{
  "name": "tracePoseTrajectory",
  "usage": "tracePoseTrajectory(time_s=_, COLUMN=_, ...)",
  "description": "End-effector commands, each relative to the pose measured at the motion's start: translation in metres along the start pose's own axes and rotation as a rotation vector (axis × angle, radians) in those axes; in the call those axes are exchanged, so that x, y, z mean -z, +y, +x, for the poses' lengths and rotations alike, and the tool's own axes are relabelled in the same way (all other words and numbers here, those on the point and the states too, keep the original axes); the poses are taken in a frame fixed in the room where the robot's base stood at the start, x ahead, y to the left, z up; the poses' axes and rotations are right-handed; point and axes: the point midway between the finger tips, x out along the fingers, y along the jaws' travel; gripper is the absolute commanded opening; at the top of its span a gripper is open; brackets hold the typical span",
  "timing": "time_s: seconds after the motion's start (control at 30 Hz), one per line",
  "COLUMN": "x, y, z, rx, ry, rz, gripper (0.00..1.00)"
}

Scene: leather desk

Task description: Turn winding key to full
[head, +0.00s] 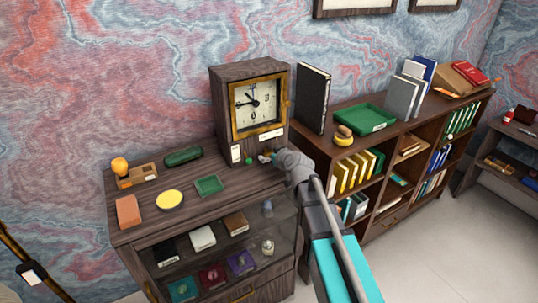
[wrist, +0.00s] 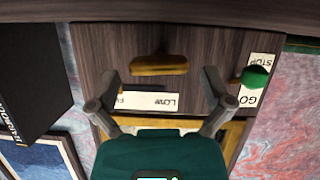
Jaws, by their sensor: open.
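The clock (head: 250,97) is a dark wooden case with a brass-framed white dial, standing on the cabinet. In the wrist view, which looks at it upside down, the brass winding key (wrist: 160,64) lies level across the picture. A white label (wrist: 150,101) reads LOW at one end and starts with F at the other, partly covered by a finger. My gripper (wrist: 160,76) is open, one finger to each side of the key, with gaps between. In the head view my gripper (head: 268,157) is at the lower front of the clock; the key cannot be made out there.
A green knob (wrist: 255,77) with a STOP/GO label (wrist: 253,81) is close beside one finger. A black binder (head: 313,98) stands right of the clock.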

Motion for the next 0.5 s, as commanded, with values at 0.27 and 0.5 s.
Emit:
tracePoseTrajectory(time_s=0.27, x=0.0000, y=-0.0004, z=0.0000, rx=0.001, ry=0.000, rz=0.000, gripper=0.57)
tracePoseTrajectory(time_s=0.5, x=0.0015, y=-0.0053, z=0.0029, rx=0.003, ry=0.000, rz=0.001, gripper=0.28)
